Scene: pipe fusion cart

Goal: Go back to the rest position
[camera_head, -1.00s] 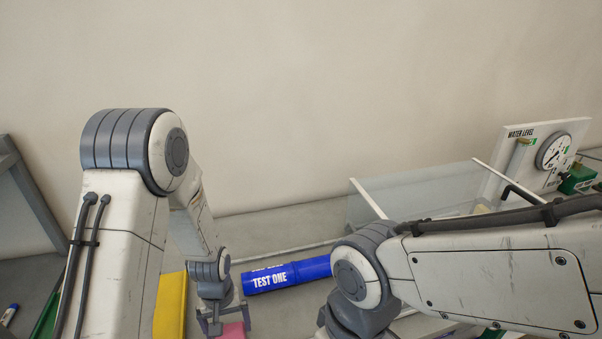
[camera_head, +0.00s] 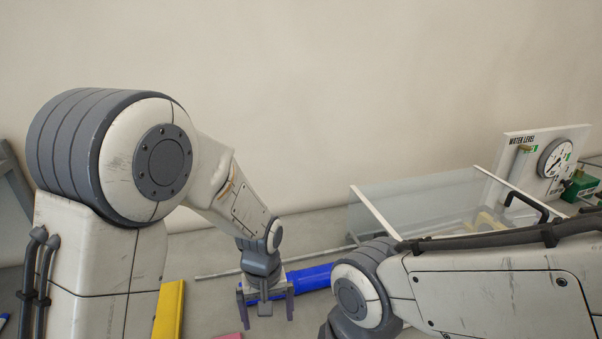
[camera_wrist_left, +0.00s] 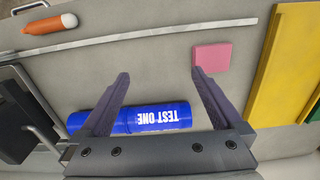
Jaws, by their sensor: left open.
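My left gripper (camera_head: 265,300) is open and empty, pointing down over the bench top in the head view. It also shows in the left wrist view (camera_wrist_left: 160,92), with its two dark fingers spread apart. A blue cylinder marked TEST ONE (camera_wrist_left: 165,117) lies on the bench beneath the fingers in that view. In the head view the blue cylinder (camera_head: 312,278) is partly hidden behind the left gripper. My right arm comes in from the right in the head view, and its gripper is out of the picture.
A clear-walled tank (camera_head: 425,205) stands at the right, with a water level panel (camera_head: 525,165) and gauge (camera_head: 555,158) behind. A yellow block (camera_head: 169,310) and a pink block (camera_wrist_left: 210,57) lie on the bench. An orange cylinder (camera_wrist_left: 45,26) lies beyond a thin rod (camera_wrist_left: 140,37).

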